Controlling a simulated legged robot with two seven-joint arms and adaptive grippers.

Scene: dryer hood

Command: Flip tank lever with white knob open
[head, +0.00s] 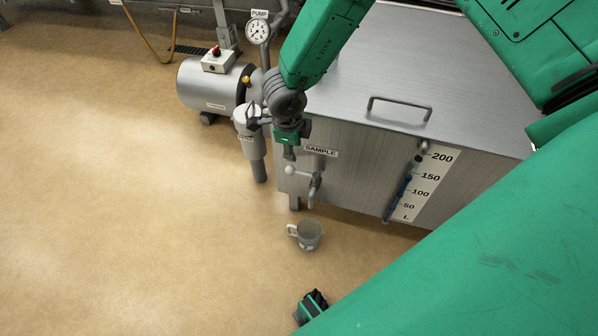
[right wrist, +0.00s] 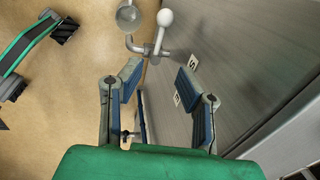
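The tank lever's white knob (head: 290,171) sticks out at the left of the sample tap, on the tank's front face under the SAMPLE label (head: 320,150). It also shows in the right wrist view (right wrist: 165,17). My right gripper (head: 289,153) points down just above the knob. In the right wrist view its fingers (right wrist: 160,78) are apart with nothing between them, and the knob lies beyond the fingertips, not touched.
A clear cup (head: 308,235) stands on the floor below the tap. The steel tank (head: 370,75) has a top handle (head: 400,104) and a level gauge (head: 424,185). The floor at left is clear.

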